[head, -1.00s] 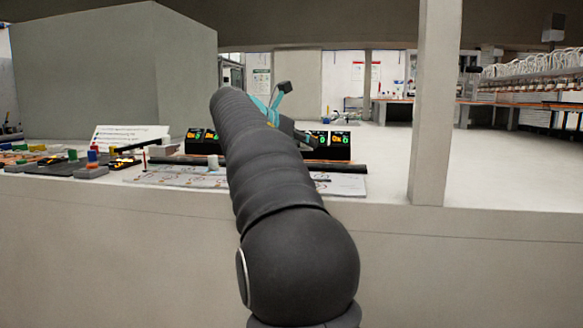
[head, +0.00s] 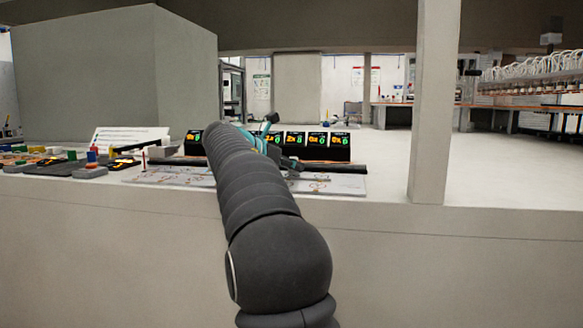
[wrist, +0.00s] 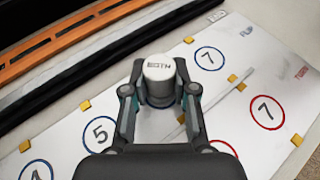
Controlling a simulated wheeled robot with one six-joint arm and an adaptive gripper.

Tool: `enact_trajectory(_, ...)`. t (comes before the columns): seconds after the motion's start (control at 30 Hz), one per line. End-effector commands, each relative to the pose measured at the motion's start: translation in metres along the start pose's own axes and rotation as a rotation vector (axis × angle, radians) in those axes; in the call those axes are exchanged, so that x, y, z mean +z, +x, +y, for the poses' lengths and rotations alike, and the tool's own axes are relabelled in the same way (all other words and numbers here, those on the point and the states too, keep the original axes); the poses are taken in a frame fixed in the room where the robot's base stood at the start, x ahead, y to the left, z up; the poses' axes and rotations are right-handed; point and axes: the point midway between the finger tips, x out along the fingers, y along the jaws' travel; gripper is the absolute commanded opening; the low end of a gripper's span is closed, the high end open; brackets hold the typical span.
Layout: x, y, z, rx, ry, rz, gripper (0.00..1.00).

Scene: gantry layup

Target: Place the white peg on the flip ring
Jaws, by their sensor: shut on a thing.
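The white peg (wrist: 159,75), with dark lettering that appears to read "BOTH" on its top, is between the two fingers of my gripper (wrist: 160,95) in the wrist view. My gripper is shut on it, and the peg looks upright over the white board (wrist: 228,88). A bit of blue shows under the peg, but I cannot tell whether the peg touches the board. Blue rings numbered 7 (wrist: 209,58), 5 (wrist: 100,134) and 4 (wrist: 37,171) lie in line with the peg. The blue word "FLIP" (wrist: 246,31) is beyond the blue 7. In the head view my arm hides the peg.
A red ring with 7 (wrist: 267,112) and red lettering (wrist: 305,70) lie to the right. Orange (wrist: 60,42) and black (wrist: 95,58) bars run behind the board. Lit counter displays (head: 315,145) stand behind it in the head view. Small coloured parts (head: 90,158) lie at left.

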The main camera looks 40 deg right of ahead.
Motion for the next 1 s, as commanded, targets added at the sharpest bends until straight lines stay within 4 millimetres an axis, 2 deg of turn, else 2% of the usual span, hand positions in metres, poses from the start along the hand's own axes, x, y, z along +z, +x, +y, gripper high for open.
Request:
enact_trajectory(0.2, -0.004, 0.002, 0.0, -0.001, -0.001, 0.0, 0.0)
enact_trajectory(0.23, -0.004, 0.001, 0.0, 0.0, 0.0, 0.0, 0.34)
enact_trajectory(0.3, -0.003, 0.001, 0.0, 0.0, 0.0, 0.0, 0.52)
enact_trajectory(0.7, 0.002, -0.001, 0.0, 0.001, 0.001, -0.001, 0.52)
enact_trajectory(0.87, 0.001, -0.023, 0.001, 0.004, 0.0, -0.001, 0.52)
enact_trajectory(1.0, 0.002, -0.052, 0.001, 0.004, 0.0, -0.001, 0.52)
